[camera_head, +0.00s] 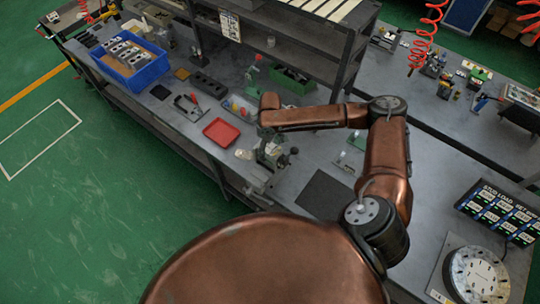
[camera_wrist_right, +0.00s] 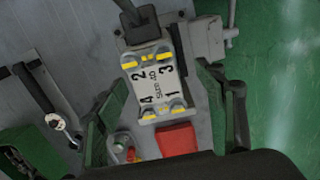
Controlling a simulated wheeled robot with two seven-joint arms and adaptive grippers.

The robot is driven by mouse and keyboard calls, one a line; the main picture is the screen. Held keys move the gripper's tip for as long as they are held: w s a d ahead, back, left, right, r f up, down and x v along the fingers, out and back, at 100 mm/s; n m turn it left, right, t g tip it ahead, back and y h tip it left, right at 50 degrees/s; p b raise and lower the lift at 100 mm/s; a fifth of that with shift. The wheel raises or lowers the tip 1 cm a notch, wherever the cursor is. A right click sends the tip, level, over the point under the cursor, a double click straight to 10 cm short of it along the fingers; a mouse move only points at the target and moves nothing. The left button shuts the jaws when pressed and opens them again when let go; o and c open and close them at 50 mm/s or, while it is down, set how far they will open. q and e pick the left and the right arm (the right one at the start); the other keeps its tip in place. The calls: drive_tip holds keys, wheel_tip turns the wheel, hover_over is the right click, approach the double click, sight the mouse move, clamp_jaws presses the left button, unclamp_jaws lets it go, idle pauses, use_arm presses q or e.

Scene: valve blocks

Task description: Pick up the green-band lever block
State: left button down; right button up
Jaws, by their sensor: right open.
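My right gripper (camera_head: 273,152) hangs over the workbench near its front edge. In the right wrist view its two dark fingers (camera_wrist_right: 166,88) stand wide apart. A pale block (camera_wrist_right: 154,84) with numbers 1 to 4 and yellow bands lies between them in the picture. I cannot tell its height below the fingertips, and no contact shows. A dark handle and dark body adjoin its far end. No green band can be made out surely, so I cannot identify the green-band lever block. My left gripper is not in view.
A red tray (camera_head: 221,132) lies left of the gripper; it shows in the wrist view (camera_wrist_right: 178,140). A blue bin (camera_head: 133,66) of blocks, a toggle clamp (camera_head: 188,106) and a dark block (camera_head: 208,85) stand farther left. A dark mat (camera_head: 323,194) lies bare on the right.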

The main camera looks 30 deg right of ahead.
drive_tip(key=shift+w+d+f+p, duration=0.1)
drive_tip(key=shift+w+f+p, duration=0.15)
drive_tip(key=shift+f, duration=0.95)
drive_tip(key=shift+w+d+f+p, duration=0.15)
drive_tip(key=shift+f+p, duration=0.1)
drive_tip(key=shift+f, duration=0.9)
drive_tip(key=shift+c, duration=0.5)
drive_tip(key=shift+a, duration=0.1)
clamp_jaws()
drive_tip(key=shift+w+r, duration=0.15)
drive_tip(key=shift+r, duration=0.05)
